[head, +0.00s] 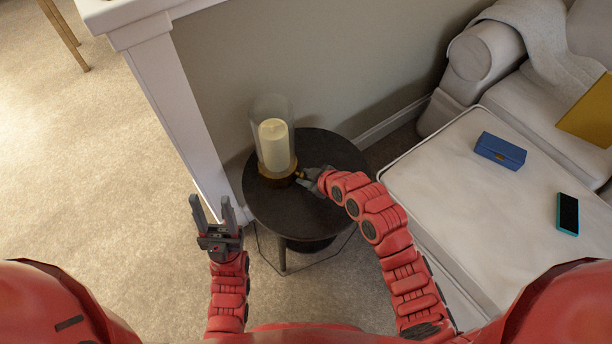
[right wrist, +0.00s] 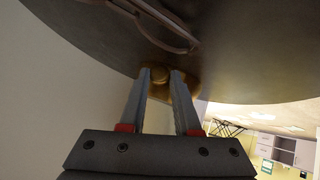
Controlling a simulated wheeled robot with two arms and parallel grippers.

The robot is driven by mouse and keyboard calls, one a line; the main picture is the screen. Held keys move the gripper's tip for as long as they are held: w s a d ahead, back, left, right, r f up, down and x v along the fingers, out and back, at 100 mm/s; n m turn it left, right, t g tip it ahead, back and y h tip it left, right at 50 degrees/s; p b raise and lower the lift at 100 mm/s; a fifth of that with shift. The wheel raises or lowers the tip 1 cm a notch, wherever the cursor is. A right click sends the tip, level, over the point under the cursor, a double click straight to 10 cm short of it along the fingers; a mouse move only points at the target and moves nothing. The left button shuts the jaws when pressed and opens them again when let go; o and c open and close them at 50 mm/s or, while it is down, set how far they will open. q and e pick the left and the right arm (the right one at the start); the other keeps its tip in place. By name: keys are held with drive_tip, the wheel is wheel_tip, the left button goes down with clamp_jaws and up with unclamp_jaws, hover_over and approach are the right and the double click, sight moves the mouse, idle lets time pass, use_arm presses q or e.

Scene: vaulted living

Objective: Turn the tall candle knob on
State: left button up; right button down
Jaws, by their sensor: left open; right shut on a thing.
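The tall candle (head: 273,148) is a cream pillar in a clear glass cylinder on a brass base (head: 277,176). It stands upright on a round dark side table (head: 270,212). A small brass knob (right wrist: 160,74) sticks out from the right side of the base. My right gripper (head: 304,177) is at this knob, and in the right wrist view its two fingers (right wrist: 161,85) close around it. The fingers partly hide the knob. My left gripper (head: 211,204) is open and empty, in front of and left of the table, apart from it.
A white post and half wall (head: 172,112) stand close behind and left of the table. A pale sofa (head: 450,180) is at the right, with a blue box (head: 500,151) and a phone (head: 568,213) on it. Carpet (head: 110,170) at the left is clear.

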drive_tip(key=shift+w+d+r+m+g+y+b, duration=0.2)
drive_tip(key=shift+w+m+g+y+b, duration=0.25)
drive_tip(key=shift+g, duration=0.55)
drive_tip(key=m+g+y+b, duration=0.1)
drive_tip(key=g, duration=0.1)
drive_tip(key=shift+w+m+g, duration=0.15)
drive_tip(key=shift+m+g, duration=0.1)
drive_tip(key=shift+g, duration=0.05)
drive_tip(key=shift+w+d+f+m+g+y+b, duration=0.1)
drive_tip(key=shift+m+g+y+b, duration=0.15)
drive_tip(key=shift+g, duration=0.2)
drive_tip(key=shift+w+d+f+m+g+y+b, duration=0.1)
drive_tip(key=shift+m+g+y+b, duration=0.1)
drive_tip(key=shift+g+b, duration=0.2)
drive_tip(key=shift+m+g+y+b, duration=0.4)
drive_tip(key=shift+g+b, duration=0.25)
drive_tip(key=shift+g, duration=0.3)
drive_tip(key=c, duration=0.6)
unclamp_jaws()
